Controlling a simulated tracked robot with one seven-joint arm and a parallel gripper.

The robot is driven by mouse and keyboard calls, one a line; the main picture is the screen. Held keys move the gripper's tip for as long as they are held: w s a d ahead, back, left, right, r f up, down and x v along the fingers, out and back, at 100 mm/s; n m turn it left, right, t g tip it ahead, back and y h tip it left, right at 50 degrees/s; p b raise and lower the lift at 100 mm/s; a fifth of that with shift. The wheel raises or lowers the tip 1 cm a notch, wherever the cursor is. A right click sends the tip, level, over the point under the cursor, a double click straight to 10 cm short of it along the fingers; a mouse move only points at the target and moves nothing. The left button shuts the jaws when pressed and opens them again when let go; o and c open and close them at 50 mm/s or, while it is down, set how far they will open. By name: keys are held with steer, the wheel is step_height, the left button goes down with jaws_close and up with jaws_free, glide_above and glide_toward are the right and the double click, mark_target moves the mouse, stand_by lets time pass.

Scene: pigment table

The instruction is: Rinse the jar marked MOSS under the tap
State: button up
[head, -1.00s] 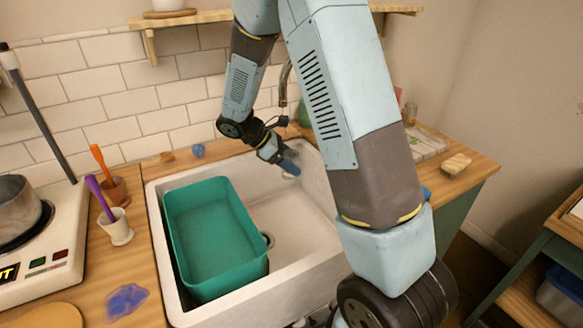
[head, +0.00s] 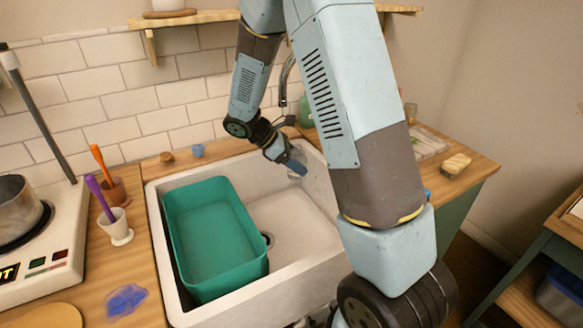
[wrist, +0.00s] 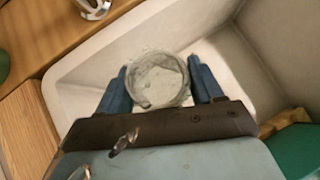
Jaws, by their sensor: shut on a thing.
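A clear glass jar (wrist: 160,82) with a pale residue inside sits between the blue fingers of my gripper (wrist: 158,68) in the wrist view, seen from above. My gripper is shut on it. No label can be read, so I cannot tell whether it is marked MOSS. In the head view my gripper (head: 297,166) is low at the back right of the white sink (head: 296,252); the jar is barely made out there. The metal tap (head: 285,76) curves up behind the sink, partly hidden by my arm. I see no running water.
A green tub (head: 216,238) fills the sink's left part. A hotplate with a pot (head: 20,205) and cups holding a purple and an orange tool stand left. A sponge (head: 455,165) lies on the right counter. The sink floor right of the tub is clear.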

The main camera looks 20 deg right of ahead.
steer(key=s+d, duration=0.3)
steer(key=s, duration=0.2)
steer(key=shift+s+d, duration=0.25)
steer(key=shift+d, duration=0.15)
stand_by(0.3)
stand_by(0.7)
stand_by(0.4)
steer(key=s+d+r, duration=0.3)
steer(key=s+r, duration=0.1)
stand_by(0.7)
steer(key=shift+s, duration=0.1)
stand_by(0.6)
